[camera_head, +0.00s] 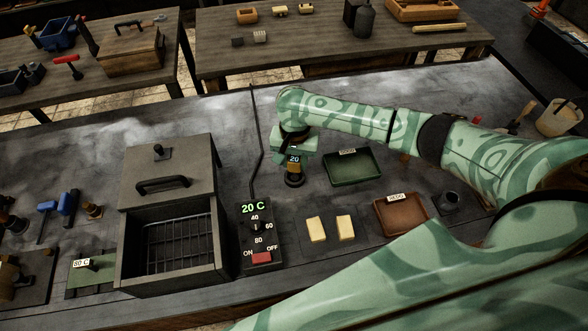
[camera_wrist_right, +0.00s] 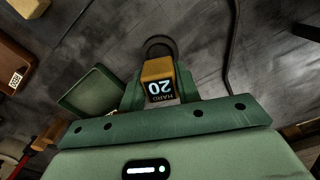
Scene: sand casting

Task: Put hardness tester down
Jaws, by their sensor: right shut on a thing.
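The hardness tester (camera_head: 294,176) is a small upright orange and black device with a dark round base and a display reading 20. It also shows in the right wrist view (camera_wrist_right: 159,75), where the display reads HARD 20. My right gripper (camera_head: 295,158) is shut on its upper part, fingers on either side. The tester is over the dark table, left of the green tray. I cannot tell whether its base touches the table. My left gripper is not in view.
The green tray (camera_head: 330,181) and brown tray (camera_head: 428,222) lie to the right, with pale yellow blocks (camera_head: 316,229) in front. A control box (camera_head: 251,245) reading 20 C and an open-fronted grey oven (camera_head: 124,250) stand to the left. Bare table (camera_head: 225,130) lies behind the tester.

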